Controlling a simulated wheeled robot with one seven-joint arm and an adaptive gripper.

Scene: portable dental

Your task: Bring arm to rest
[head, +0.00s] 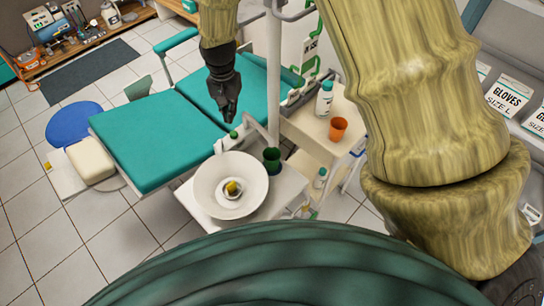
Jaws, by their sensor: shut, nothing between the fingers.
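My gripper (229,108) is black and points down in the head view, at the end of my yellow wood-patterned arm. Its fingers are together and nothing shows between them. In the picture it overlaps the teal dental chair (150,140), above and behind the white round basin (214,193). It looks clear of the things around it, though its exact height is hard to tell. My arm's thick upper links cover much of the right side of the view.
The basin holds a small yellow item (233,188). A green cup (272,160) stands beside it. A cart (310,130) carries an orange cup (338,128) and a white bottle (324,99). A pole (273,70) rises close right of my gripper. Glove boxes (508,98) sit at right.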

